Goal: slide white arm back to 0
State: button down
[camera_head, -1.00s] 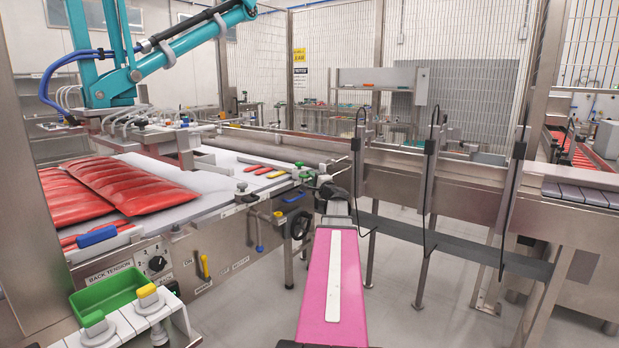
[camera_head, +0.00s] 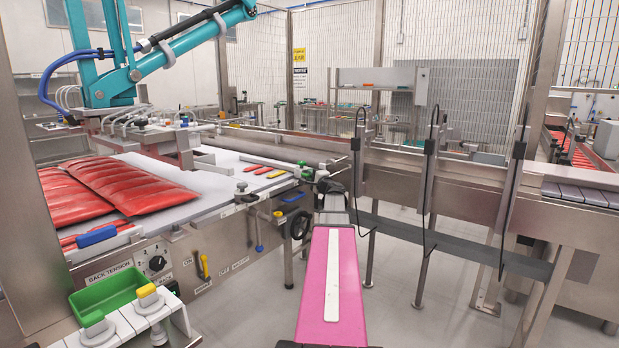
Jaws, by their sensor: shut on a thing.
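A pale, straight bar (camera_head: 268,162), which looks like the white arm, lies along the far right edge of the white belt surface. Its right end runs to a metal bracket near my gripper. I cannot read a scale or a 0 mark. My gripper (camera_head: 326,183) is dark and small at the far end of my pink arm, beside the black clamp parts at the machine's right corner. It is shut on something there. The fingertips and the held part are too small and dark to make out clearly.
Red and yellow strips (camera_head: 263,171) lie near the bar. Large red packs (camera_head: 125,186) lie on the belt at left, under a teal picker arm (camera_head: 128,75). A black handwheel (camera_head: 300,223) is just left of my arm. A steel conveyor (camera_head: 460,185) with upright posts stands right.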

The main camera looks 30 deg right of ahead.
jog(key=w+d, duration=0.4)
jog(key=d, duration=0.6)
jog(key=shift+r, duration=0.15)
jog(key=c, duration=1.4)
grip_release()
jog(key=s+f, duration=0.1)
jog(key=s, duration=0.9)
jog(key=shift+s+f, duration=0.3)
jog(key=shift+f, duration=0.1)
